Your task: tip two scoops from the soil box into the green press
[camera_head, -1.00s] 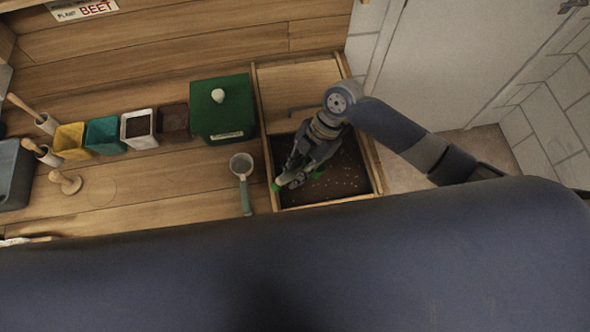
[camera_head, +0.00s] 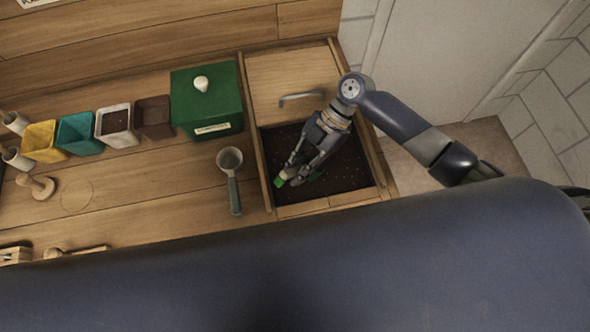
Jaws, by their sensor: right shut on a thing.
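The soil box (camera_head: 264,172) is a wooden-framed bin at centre right, with dark soil in its open front part. My right gripper (camera_head: 287,181) points down over the soil, shut; green shows at its fingertips, and what it grips is too small and covered to make out. A scoop-like tool (camera_head: 231,160) with a round cup and grey-green handle lies on the bench left of the box, apart from the gripper. A green box (camera_head: 207,103) with a white knob and label stands behind it; I cannot tell whether it is the press. My left gripper is out of view.
A wooden lid (camera_head: 290,75) with a metal handle covers the soil box's back part. Yellow (camera_head: 40,143), teal (camera_head: 78,134), white (camera_head: 115,124) and brown (camera_head: 153,116) pots stand in a row. A wooden tamper (camera_head: 38,186) stands at left.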

